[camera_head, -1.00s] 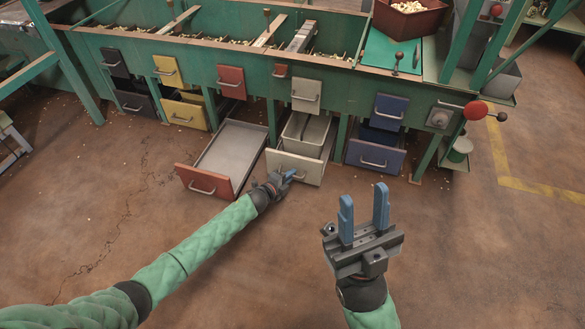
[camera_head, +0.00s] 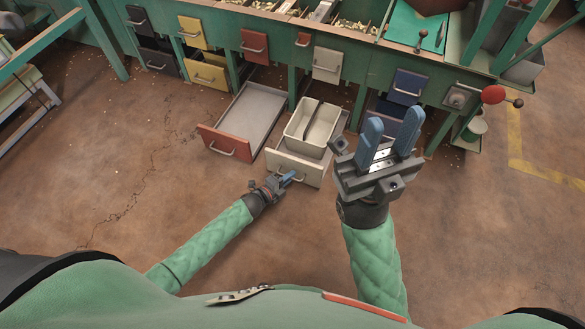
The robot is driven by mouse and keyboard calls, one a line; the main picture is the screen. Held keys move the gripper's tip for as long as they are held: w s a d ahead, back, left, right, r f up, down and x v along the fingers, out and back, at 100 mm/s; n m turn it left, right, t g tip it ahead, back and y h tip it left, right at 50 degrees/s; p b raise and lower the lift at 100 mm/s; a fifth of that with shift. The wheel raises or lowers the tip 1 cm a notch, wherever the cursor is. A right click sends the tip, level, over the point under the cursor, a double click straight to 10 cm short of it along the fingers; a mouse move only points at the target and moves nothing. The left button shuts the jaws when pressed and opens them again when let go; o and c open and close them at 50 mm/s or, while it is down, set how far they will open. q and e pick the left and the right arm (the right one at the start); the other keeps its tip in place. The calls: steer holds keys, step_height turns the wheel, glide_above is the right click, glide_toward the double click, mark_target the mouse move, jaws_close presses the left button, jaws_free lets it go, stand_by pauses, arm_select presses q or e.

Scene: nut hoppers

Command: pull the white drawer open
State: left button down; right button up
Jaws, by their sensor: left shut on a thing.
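The white drawer (camera_head: 310,172) stands pulled out from the lower row of the green bench, with a pale bin (camera_head: 327,130) inside it. A dark curved strip lies across the bin. My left gripper (camera_head: 286,179) is at the drawer's front, shut on its handle at the left part of the front panel; the fingers partly hide the handle. My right gripper (camera_head: 389,138) is raised in front of the bench, right of the white drawer, with its blue fingers apart and nothing between them.
The red drawer (camera_head: 215,144) is also open, just left of the white one, and looks empty. A blue lower drawer is partly hidden behind my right gripper. The floor in front is clear.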

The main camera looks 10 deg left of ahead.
arm_select(q)
steer(key=shift+s, duration=0.3)
steer(key=c, duration=1.8)
jaws_free()
steer(key=shift+a, duration=0.1)
steer(key=p+v, duration=0.2)
steer(key=v, duration=0.5)
steer(key=shift+s+a, duration=0.2)
steer(key=shift+s, duration=0.1)
